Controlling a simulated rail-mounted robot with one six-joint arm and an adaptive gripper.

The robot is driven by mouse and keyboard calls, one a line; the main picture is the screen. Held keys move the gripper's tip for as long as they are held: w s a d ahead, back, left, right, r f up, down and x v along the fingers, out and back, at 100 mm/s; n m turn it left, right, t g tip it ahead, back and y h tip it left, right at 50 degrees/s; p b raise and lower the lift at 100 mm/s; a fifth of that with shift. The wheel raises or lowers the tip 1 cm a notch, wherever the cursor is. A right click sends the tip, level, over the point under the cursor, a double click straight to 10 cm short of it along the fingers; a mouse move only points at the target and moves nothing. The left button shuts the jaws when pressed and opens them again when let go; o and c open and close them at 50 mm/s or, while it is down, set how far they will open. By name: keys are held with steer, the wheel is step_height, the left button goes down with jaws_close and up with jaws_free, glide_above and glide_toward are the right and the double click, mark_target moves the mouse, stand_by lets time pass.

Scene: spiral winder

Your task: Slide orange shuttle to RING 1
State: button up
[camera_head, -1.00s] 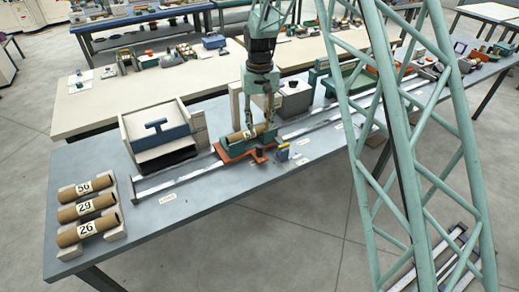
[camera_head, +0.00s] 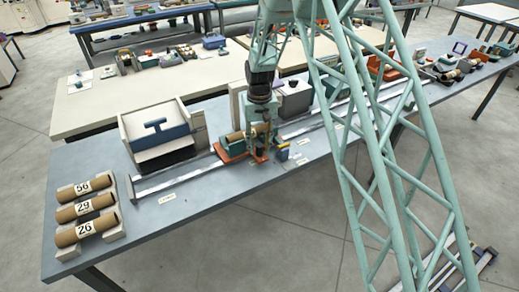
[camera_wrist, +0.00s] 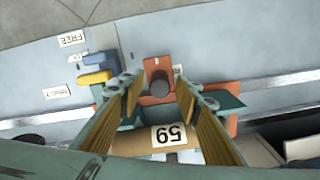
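The orange shuttle (camera_head: 228,153) sits on the long rail on the grey table and carries a teal cradle with a brown tube (camera_wrist: 150,143), whose label reads 59 in the wrist view. The shuttle's front arm (camera_wrist: 158,68) bears a dark round knob (camera_wrist: 160,86). My gripper (camera_wrist: 157,84) points down over this arm. Its two fingers are apart, one on each side of the knob; I cannot tell whether they touch it. In the head view my gripper (camera_head: 260,156) hides the knob and part of the shuttle.
A blue and yellow block (camera_wrist: 96,72) stands close beside the shuttle arm. The rail (camera_head: 165,183) runs on both sides, with small labels along it, one reading FREE (camera_wrist: 71,38). A grey box machine (camera_head: 158,137) and tubes on a rack (camera_head: 89,208) stand left.

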steer(key=shift+f, duration=0.65)
steer(key=shift+c, duration=0.4)
jaws_close()
